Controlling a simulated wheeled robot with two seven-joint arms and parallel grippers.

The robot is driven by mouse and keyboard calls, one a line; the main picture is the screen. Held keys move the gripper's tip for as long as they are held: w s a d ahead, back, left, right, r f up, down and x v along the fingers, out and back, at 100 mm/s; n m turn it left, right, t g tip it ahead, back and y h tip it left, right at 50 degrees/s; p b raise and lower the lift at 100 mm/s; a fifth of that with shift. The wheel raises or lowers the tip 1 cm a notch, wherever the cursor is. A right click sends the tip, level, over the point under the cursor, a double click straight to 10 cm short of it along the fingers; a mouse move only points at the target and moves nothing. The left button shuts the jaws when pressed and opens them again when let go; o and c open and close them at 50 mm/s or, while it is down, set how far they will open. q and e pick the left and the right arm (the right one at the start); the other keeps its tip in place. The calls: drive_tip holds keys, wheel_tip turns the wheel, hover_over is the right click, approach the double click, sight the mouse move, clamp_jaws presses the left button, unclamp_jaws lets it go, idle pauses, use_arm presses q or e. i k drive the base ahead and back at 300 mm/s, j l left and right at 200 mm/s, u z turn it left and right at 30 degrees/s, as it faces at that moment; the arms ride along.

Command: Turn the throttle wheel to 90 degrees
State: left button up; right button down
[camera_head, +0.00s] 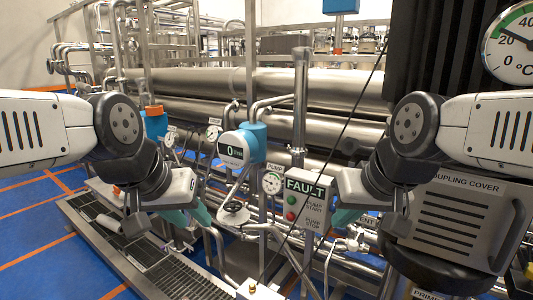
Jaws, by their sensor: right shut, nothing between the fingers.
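The throttle wheel appears to be the small dark handwheel (233,207) on the pipework below the round blue-and-white meter, near the centre of the head view. No angle mark on it is readable. Neither gripper appears to hold anything.
The FAULT panel (306,205) with green and red buttons stands between the wheel and my right gripper. A pump gauge (272,183) is beside it. The flow meter (238,147) is above the wheel. A coupling cover (462,222) fills the right. A grating (142,245) lies lower left.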

sight(232, 207)
drive_tip(key=i+j+z, duration=0.1)
drive_tip(key=j+z, duration=0.3)
drive_tip(key=i+j+z, duration=0.1)
drive_tip(key=j+z, duration=0.65)
drive_tip(key=j, duration=1.85)
drive_tip(key=k+l+z, duration=0.15)
drive_tip(key=l, duration=0.3)
drive_tip(key=k+l+z, duration=0.15)
drive_tip(key=l, duration=0.3)
drive_tip(key=l+z, duration=0.15)
drive_tip(key=l, duration=0.3)
drive_tip(key=i+j, duration=0.35)
